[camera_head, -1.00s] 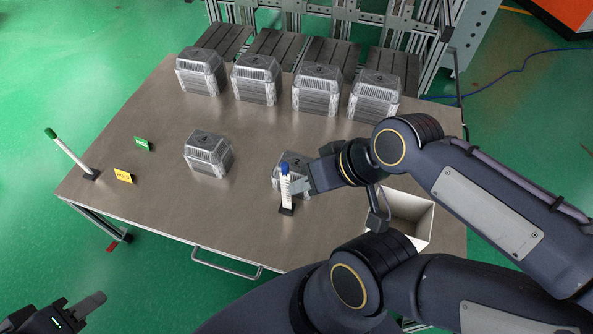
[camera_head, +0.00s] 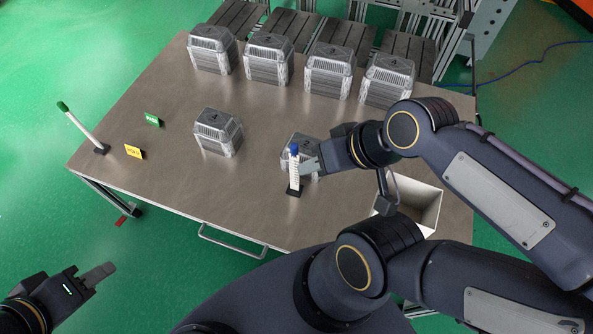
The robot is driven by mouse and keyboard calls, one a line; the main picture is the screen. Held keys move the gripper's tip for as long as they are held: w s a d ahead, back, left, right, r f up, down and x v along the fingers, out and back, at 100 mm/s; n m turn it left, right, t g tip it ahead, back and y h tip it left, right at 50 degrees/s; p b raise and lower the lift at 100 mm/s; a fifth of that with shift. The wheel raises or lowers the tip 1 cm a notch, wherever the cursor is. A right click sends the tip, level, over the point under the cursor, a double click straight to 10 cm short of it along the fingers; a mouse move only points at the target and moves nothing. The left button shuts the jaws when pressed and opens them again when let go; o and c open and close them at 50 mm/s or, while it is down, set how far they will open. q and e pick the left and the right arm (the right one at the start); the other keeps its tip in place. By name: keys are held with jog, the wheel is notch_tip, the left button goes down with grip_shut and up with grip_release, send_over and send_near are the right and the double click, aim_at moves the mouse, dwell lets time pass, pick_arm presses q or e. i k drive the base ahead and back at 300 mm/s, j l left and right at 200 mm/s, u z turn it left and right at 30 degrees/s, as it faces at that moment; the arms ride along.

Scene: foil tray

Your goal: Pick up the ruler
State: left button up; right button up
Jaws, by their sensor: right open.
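A white ruler-like stick with a blue top (camera_head: 294,172) stands upright on a small black base near the table's front right. My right gripper (camera_head: 305,166) is open right beside it, at its right side. I cannot tell whether the fingers are around the stick or touching it. A similar white stick with a green top (camera_head: 80,127) leans in a black base at the table's left edge. My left gripper (camera_head: 98,275) is off the table at the lower left, away from both sticks. Its fingers overlap in view, so its opening is unclear.
Stacked foil trays (camera_head: 266,60) line the back of the table (camera_head: 170,170). One stack (camera_head: 218,132) stands mid-table, another (camera_head: 300,150) behind my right gripper. Small green (camera_head: 153,119) and yellow (camera_head: 134,152) signs stand at left. A white open box (camera_head: 425,204) is partly behind my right arm.

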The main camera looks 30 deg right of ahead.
aim_at(295, 188)
jog(key=i+j+z, duration=0.75)
jog(key=j, duration=0.15)
jog(key=z, duration=0.95)
